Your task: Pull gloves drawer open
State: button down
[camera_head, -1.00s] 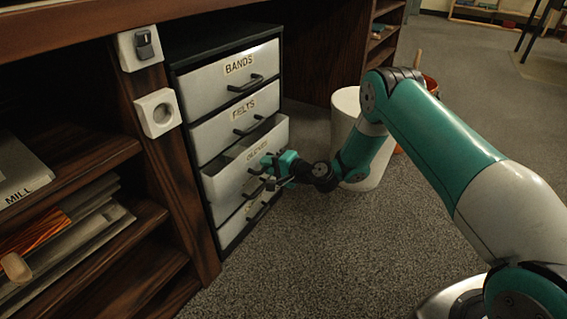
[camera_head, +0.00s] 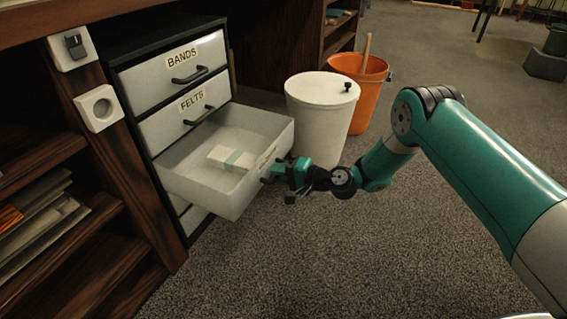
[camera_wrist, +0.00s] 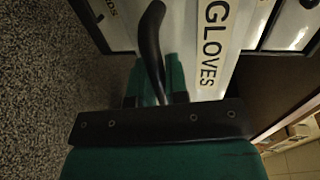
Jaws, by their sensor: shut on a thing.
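The gloves drawer (camera_head: 232,191) is white and stands well out of the drawer unit, third from the top. A small pale box with a greenish band (camera_head: 231,158) lies inside it. The drawer front also shows in the wrist view, with its GLOVES label (camera_wrist: 211,45) and dark handle (camera_wrist: 152,40). My gripper (camera_head: 283,176) is at the drawer's front. In the wrist view my gripper (camera_wrist: 157,85) is shut on the handle, with a green finger on each side of it.
The BANDS drawer (camera_head: 160,82) and FELTS drawer (camera_head: 165,124) above are closed. A white lidded bin (camera_head: 318,120) and an orange bucket (camera_head: 366,100) stand behind the open drawer. Wooden shelves (camera_head: 95,225) are at the left. The carpet in front is clear.

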jog(key=shift+s+g, duration=0.3)
jog(key=shift+s, duration=0.05)
jog(key=c, duration=1.1)
grip_release()
jog(key=shift+w+d, duration=0.15)
jog(key=p+v, duration=0.3)
jog(key=v, duration=0.5)
jog(key=p+v, duration=0.4)
jog(key=v, duration=0.5)
jog(key=shift+s+d+f, duration=0.2)
jog(key=shift+s, duration=0.05)
